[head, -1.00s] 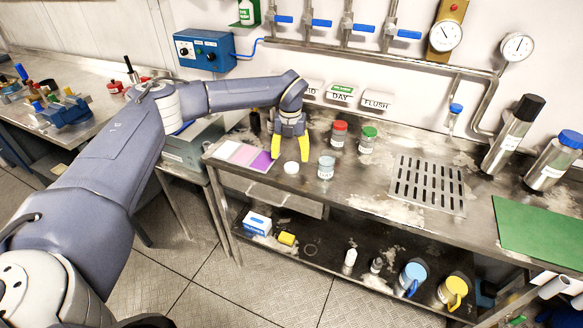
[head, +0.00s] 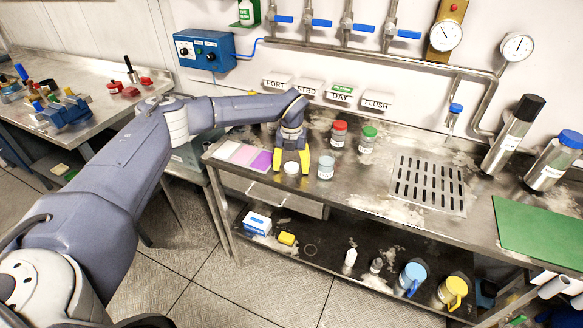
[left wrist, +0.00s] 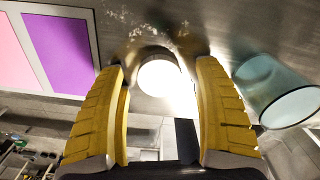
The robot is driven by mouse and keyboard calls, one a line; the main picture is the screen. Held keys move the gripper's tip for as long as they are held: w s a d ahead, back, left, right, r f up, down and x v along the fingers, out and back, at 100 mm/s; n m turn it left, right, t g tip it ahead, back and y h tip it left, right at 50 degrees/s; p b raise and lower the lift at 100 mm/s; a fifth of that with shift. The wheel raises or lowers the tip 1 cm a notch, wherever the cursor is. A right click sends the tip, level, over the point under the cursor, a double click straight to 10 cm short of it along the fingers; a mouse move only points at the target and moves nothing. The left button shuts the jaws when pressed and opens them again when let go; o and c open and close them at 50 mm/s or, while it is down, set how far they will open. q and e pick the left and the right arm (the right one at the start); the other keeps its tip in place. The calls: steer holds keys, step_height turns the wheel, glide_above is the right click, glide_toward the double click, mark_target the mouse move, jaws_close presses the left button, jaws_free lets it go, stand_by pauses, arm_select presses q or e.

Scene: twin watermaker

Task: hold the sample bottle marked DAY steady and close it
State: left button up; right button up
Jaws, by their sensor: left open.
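An open clear bottle (head: 326,168) with a pale label stands upright on the steel bench; I cannot read its label. It also shows at the right of the left wrist view (left wrist: 284,98), without a lid. A round white lid (head: 291,169) lies on the bench to its left, and in the left wrist view (left wrist: 159,76) it sits between the fingertips. My left gripper (head: 292,163) is open, pointing down with a yellow finger on each side of the lid; I cannot tell whether they touch it. My right gripper is not in view.
A red-capped jar (head: 339,134) and a green-capped jar (head: 368,140) stand behind the bottle. A pink and purple card (head: 243,156) lies left of the gripper. A drain grate (head: 428,184) lies to the right. The DAY sign (head: 340,95) is on the wall.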

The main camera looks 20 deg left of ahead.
mark_target(291, 166)
arm_select(q)
steer(key=c, duration=0.9)
steer(key=shift+r, duration=0.1)
step_height(291, 166, up, 20)
steer(key=shift+f, duration=0.1)
stand_by(0.5)
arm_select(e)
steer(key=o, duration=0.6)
